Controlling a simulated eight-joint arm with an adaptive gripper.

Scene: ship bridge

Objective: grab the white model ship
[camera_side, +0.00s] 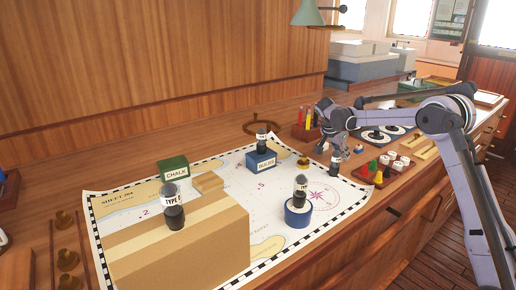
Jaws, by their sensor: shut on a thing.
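I cannot make out a white model ship in this view. My gripper (335,149) is at the chart's far right edge, pointing down. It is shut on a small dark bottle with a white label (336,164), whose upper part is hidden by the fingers. I cannot tell whether the bottle touches the surface. Similar dark bottles stand elsewhere: one on the tan stepped block (190,250), one on the blue box (261,161), and one in the round blue holder (297,215).
The chart (225,165) covers much of the wooden counter. Right of my gripper are a red tray (366,178) with coloured pieces and white blocks (395,165). A pencil holder (305,132) is behind. The front counter is mostly clear.

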